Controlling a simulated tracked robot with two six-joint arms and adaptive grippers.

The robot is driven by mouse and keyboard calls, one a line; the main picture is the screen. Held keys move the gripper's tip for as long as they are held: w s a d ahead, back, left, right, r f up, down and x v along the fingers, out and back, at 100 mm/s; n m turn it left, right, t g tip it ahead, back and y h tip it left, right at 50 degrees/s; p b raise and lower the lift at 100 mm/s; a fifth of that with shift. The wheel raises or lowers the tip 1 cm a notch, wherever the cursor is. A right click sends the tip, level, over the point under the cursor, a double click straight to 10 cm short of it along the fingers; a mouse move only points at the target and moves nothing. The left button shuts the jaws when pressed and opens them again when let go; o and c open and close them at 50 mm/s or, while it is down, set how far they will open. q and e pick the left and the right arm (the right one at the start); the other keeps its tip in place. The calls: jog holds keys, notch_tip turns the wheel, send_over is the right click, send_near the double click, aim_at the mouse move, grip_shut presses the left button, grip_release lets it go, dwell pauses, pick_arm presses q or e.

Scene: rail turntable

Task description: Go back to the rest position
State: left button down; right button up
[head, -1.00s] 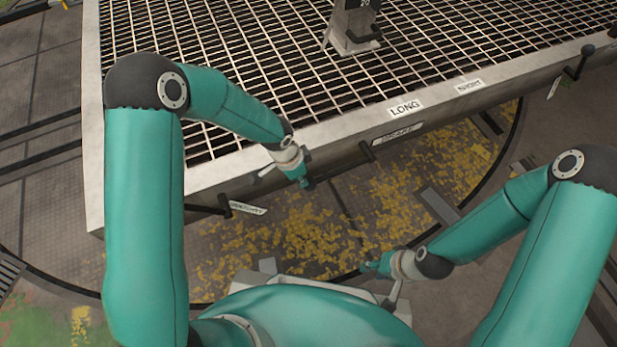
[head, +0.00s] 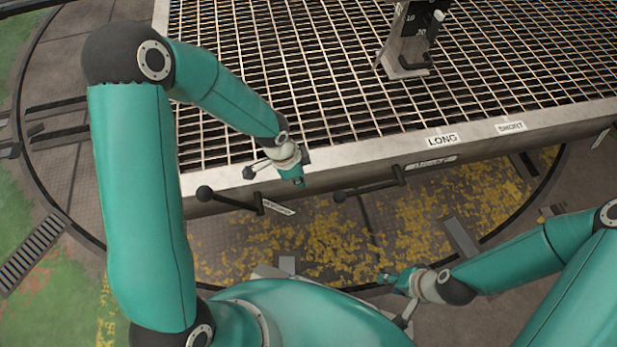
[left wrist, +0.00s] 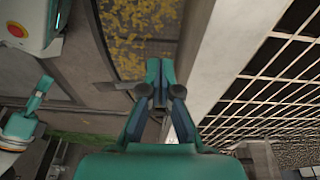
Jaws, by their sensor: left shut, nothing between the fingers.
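My left gripper (head: 298,181) is shut and empty. In the head view it hangs in front of the near edge of the grated table (head: 400,170), close to a black-knobbed lever. In the left wrist view its two teal fingers (left wrist: 160,75) meet beside the table's pale side wall (left wrist: 212,70). My right gripper (head: 385,278) is low at the lower right of the head view, over the yellow-flecked floor and apart from the table. Its fingers are too small to tell whether they are open or shut.
Levers with black knobs (head: 205,193) and (head: 340,196) stick out from the table's front, with tags. LONG (head: 442,140) and SHORT (head: 510,127) labels sit on the rim. A grey post with a number scale (head: 407,45) stands on the grating. A red button (left wrist: 16,29) shows in the left wrist view.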

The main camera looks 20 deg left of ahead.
dwell(0.5)
pick_arm(q)
jog(key=s+d+f+n+g+h, duration=0.1)
jog(key=s+d+f+n, duration=0.3)
jog(key=s, duration=0.4)
jog(key=s+d+f+n+g+h, duration=0.1)
jog(key=s+d+f+n+g, duration=0.1)
jog(key=s+f+n, duration=0.5)
notch_tip(320, 180, up, 34)
jog(key=w+n+t+p, duration=0.1)
jog(key=t+p, duration=0.1)
jog(key=p, duration=3.1)
jog(key=shift+w+a+n, duration=0.15)
jog(key=shift+a+n, duration=0.05)
jog(key=shift+n, duration=0.2)
jog(key=shift+w+d+f, duration=0.1)
jog(key=shift+f, duration=0.05)
jog(key=shift+d, duration=0.1)
